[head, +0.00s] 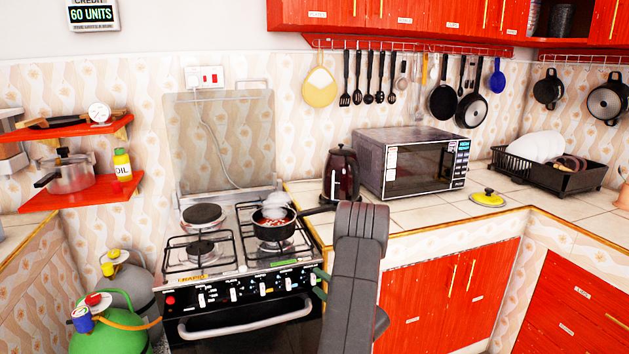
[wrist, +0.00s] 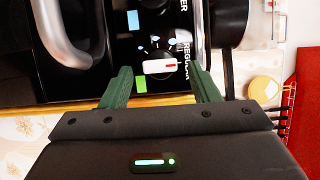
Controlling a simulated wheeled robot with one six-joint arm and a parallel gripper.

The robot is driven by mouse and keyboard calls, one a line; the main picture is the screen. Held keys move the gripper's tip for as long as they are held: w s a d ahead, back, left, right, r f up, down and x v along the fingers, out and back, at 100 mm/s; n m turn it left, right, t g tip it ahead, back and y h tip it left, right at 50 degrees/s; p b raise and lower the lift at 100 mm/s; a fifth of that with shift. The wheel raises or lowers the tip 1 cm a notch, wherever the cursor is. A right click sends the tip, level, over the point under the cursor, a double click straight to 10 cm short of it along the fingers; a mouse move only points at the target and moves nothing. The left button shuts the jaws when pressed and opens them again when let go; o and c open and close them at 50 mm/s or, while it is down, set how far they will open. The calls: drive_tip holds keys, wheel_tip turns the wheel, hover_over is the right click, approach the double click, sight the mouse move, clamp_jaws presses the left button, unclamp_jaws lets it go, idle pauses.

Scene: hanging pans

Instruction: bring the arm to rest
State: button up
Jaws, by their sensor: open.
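My arm (head: 355,265) reaches forward in the head view, in front of the counter and the stove's right end. Its green fingers (head: 319,283) show beside the stove's control panel. In the wrist view my gripper (wrist: 162,82) is open, with its two green fingers spread. Nothing is held.
A black pan (head: 273,229) with steaming food sits on the stove's front right burner, its handle pointing right. The stove (head: 240,265) has an oven handle (head: 245,318) low in front. A kettle (head: 341,175) and a microwave (head: 412,162) stand on the counter.

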drive_tip(key=shift+w+a, duration=0.35)
drive_tip(key=shift+w, duration=0.15)
drive_tip(key=shift+s, duration=0.1)
